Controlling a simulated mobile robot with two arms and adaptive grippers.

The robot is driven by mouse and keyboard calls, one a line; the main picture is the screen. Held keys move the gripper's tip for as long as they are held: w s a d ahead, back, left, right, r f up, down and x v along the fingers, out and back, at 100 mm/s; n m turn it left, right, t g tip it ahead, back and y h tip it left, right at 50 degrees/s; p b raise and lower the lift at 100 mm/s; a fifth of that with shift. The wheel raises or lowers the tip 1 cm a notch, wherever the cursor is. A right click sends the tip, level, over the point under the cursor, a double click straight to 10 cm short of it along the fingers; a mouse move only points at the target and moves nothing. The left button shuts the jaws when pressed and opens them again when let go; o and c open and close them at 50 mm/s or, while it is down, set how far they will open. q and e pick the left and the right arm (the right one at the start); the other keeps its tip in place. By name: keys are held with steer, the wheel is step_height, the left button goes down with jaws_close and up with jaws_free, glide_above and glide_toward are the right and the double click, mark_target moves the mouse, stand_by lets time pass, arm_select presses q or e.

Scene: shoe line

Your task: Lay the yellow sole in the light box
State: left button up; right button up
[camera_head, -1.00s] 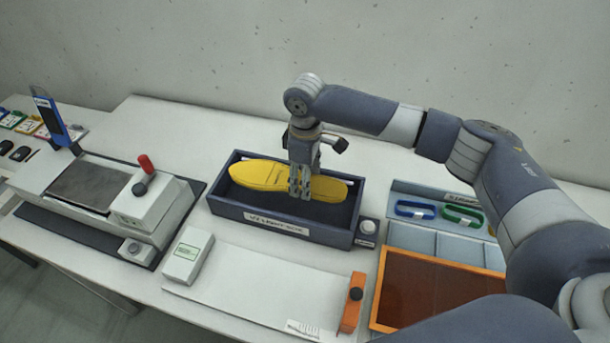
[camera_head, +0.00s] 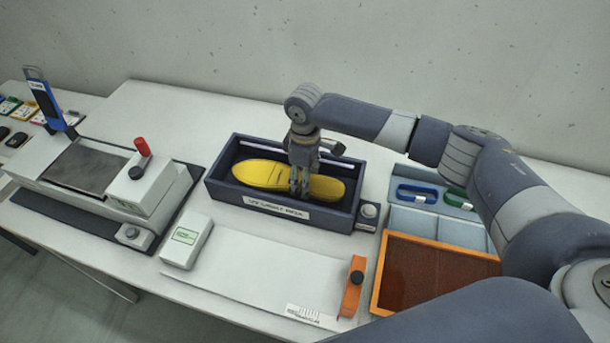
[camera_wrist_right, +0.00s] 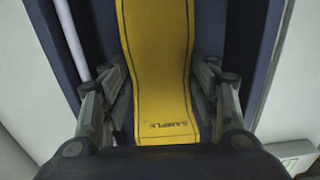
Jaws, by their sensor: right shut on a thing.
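The yellow sole (camera_head: 262,174) lies lengthwise inside the dark light box (camera_head: 225,193), within its walls. My right gripper (camera_head: 299,190) reaches down into the box and is shut on the sole near its middle. In the right wrist view the sole (camera_wrist_right: 160,75) runs between the two fingers, with the word SAMPLE printed on it. I cannot tell whether the sole touches the box floor. A white tube (camera_head: 285,181) runs along the box's back inner wall. My left gripper is not in view.
A press-like device with a red-topped lever (camera_head: 142,147) stands to the left. A white box (camera_head: 187,241) and a white sheet (camera_head: 260,270) with an orange bar (camera_head: 353,287) lie in front. An orange-framed tray (camera_head: 435,275) and a blue-grey bin (camera_head: 440,230) stand on the right.

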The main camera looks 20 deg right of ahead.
steer(key=o, duration=1.3)
step_height(320, 180, up, 12)
